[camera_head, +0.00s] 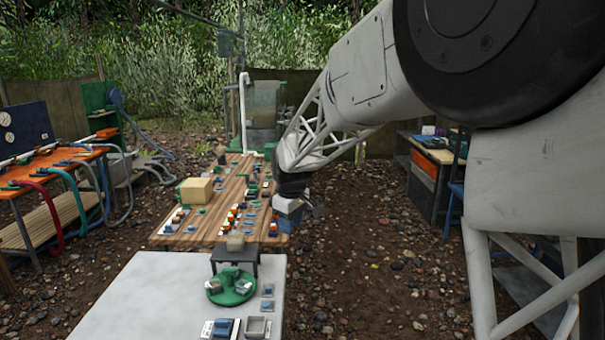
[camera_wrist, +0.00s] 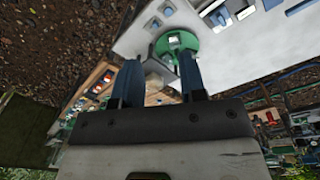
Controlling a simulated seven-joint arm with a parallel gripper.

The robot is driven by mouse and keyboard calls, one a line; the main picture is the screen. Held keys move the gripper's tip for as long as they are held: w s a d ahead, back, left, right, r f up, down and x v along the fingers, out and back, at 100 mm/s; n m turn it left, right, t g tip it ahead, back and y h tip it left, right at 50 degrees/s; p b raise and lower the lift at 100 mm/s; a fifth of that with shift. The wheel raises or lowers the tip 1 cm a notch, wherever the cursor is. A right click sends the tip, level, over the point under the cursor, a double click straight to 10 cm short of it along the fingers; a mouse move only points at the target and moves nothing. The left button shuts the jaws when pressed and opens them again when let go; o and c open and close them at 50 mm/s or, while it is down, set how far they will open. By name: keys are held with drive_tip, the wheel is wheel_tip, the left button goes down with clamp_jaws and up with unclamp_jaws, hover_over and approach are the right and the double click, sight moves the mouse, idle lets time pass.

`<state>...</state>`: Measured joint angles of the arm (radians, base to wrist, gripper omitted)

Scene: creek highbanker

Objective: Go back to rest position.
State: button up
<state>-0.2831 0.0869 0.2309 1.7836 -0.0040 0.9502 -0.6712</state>
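My gripper (camera_head: 289,220) hangs at the right edge of the wooden table, its fingers pointing down. In the wrist view my gripper (camera_wrist: 159,60) shows two blue fingers spread apart, with a clear gap between the tips. A beige thing (camera_wrist: 154,80) shows in that gap, apparently beyond the fingers and not held. The green round plate (camera_wrist: 172,46) lies past the fingertips on the white table; it also shows in the head view (camera_head: 230,297).
The wooden table (camera_head: 205,232) carries a tan box (camera_head: 195,190) and many small parts. A small black stand (camera_head: 235,262) is at the white table's (camera_head: 130,300) far end. An orange bench (camera_head: 60,158) stands left, another bench (camera_head: 436,155) right. Gravel ground right of the tables is open.

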drive_tip(key=s+d+r+m, duration=0.25)
drive_tip(key=s+d, duration=0.35)
drive_tip(key=s, duration=0.5)
drive_tip(key=s+d+r+m+t, duration=0.1)
drive_tip(key=s+d+m, duration=0.2)
drive_tip(key=s+d, duration=0.5)
drive_tip(key=s+d+r+m, duration=0.25)
drive_tip(key=s+d, duration=0.25)
drive_tip(key=s, duration=0.8)
drive_tip(key=s+d+f+m, duration=0.1)
drive_tip(key=s+f, duration=0.1)
drive_tip(key=s, duration=0.3)
drive_tip(key=s+d+f+m, duration=0.1)
drive_tip(key=s+m, duration=0.1)
drive_tip(key=s, duration=0.4)
drive_tip(key=shift+s+d+f+t, duration=0.25)
drive_tip(key=shift+d+f+t, duration=0.05)
drive_tip(key=shift+f, duration=0.05)
